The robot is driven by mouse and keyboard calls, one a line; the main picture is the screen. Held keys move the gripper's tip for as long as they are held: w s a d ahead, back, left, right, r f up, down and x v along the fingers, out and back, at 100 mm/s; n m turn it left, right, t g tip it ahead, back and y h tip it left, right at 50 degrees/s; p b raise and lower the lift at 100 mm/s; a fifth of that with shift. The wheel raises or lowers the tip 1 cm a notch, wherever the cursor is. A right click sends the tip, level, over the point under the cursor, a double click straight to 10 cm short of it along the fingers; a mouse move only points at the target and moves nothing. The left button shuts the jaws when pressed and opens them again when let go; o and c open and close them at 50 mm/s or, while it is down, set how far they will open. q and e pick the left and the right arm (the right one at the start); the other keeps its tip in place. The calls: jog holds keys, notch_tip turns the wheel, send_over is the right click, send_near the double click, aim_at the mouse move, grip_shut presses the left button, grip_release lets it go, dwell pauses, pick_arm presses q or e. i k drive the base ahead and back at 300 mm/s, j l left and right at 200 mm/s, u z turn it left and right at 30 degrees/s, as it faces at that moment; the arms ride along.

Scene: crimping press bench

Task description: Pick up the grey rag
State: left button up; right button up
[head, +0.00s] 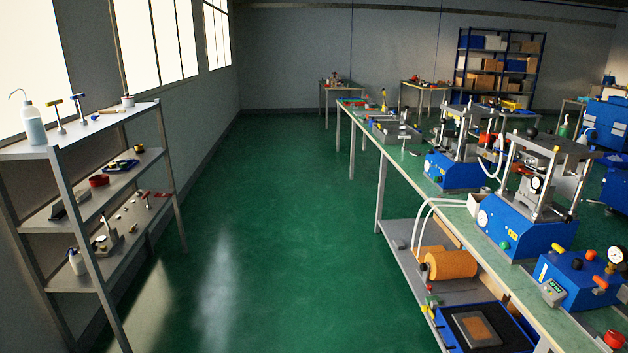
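I cannot make out a grey rag for certain in the head view. A small grey item (400,244) lies at the far end of the bench's lower shelf, too small to identify. A dark grey item (72,203) lies on the middle shelf of the left rack, and its kind is unclear. Neither of my grippers is in view.
A metal shelf rack (90,129) with bottles and tools stands at left along the windowed wall. A long bench (412,158) with blue presses (520,228) runs along the right. The green floor (270,220) between them is clear. Further tables stand at the back.

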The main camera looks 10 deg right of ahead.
aim_at(399, 245)
jog(key=i, duration=2)
jog(key=i+z, duration=0.1)
jog(key=i, duration=0.6)
jog(key=i+j+z, duration=0.1)
jog(key=i, duration=0.55)
jog(key=i+j+z, duration=0.1)
jog(key=i, duration=0.6)
